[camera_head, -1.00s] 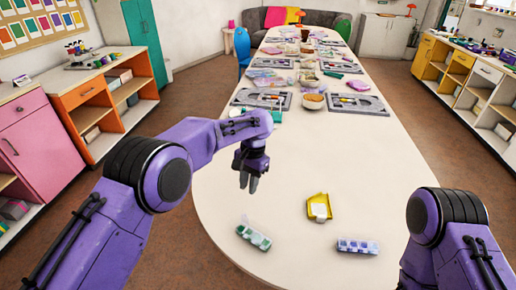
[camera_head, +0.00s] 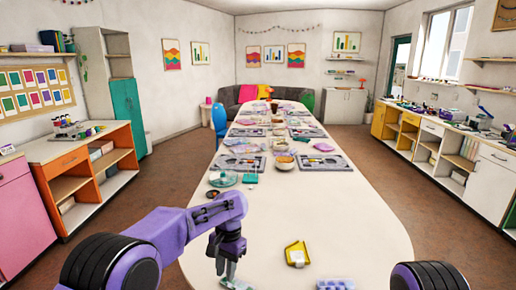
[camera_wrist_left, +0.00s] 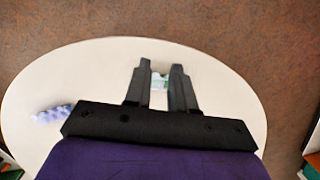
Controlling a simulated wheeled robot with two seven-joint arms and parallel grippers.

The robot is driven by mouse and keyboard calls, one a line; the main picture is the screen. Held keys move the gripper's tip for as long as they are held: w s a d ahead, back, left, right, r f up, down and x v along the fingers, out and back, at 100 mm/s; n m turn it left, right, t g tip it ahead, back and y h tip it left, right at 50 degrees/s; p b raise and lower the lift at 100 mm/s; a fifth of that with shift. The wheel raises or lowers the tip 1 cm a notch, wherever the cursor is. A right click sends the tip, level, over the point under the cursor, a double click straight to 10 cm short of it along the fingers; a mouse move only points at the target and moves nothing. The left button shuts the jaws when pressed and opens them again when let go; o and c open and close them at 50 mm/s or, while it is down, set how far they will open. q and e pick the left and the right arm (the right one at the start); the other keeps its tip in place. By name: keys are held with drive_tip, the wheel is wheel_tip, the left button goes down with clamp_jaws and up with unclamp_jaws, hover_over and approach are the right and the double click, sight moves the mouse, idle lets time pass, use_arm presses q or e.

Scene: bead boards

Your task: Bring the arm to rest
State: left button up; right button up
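My left gripper (camera_head: 228,272) hangs over the near part of the white table (camera_head: 320,222), fingers pointing down. In the left wrist view its two fingers (camera_wrist_left: 161,68) are parted and parallel. A pale green and white bead box (camera_wrist_left: 159,82) shows in the gap between them, partly hidden by the fingers; in the head view the box (camera_head: 236,284) is just at the fingertips near the bottom edge. I see no clear hold on it. My right arm shows only as a purple and black joint at the lower right; its gripper is out of view.
A yellow tray (camera_head: 297,254) and a blue-purple bead box (camera_head: 335,285) lie on the near table to the right of my left gripper. Grey bead boards (camera_head: 323,162), bowls and other items fill the table farther back. Shelves (camera_head: 88,170) stand left.

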use_arm(q)
drive_tip(key=s+a+f+n+t+h, duration=0.1)
drive_tip(key=s+a+f+n, duration=0.15)
drive_tip(key=s+f, duration=0.45)
drive_tip(key=s+a+f+n+t, duration=0.1)
drive_tip(key=s+a+f+n, duration=0.2)
drive_tip(key=f, duration=0.8)
drive_tip(key=s+a+f+n+h, duration=0.1)
drive_tip(key=s+a+f+n, duration=0.15)
drive_tip(key=s+f, duration=0.5)
drive_tip(key=s+a+n+t+y, duration=0.1)
drive_tip(key=s+a+n+y, duration=0.1)
drive_tip(key=s+a, duration=0.4)
drive_tip(key=s+a+n+t+y+b, duration=0.1)
drive_tip(key=s+a, duration=0.6)
drive_tip(key=s, duration=0.8)
drive_tip(key=shift+r+n+t+y, duration=0.4)
drive_tip(key=shift+n+t+y, duration=0.2)
drive_tip(key=shift+n+y, duration=0.15)
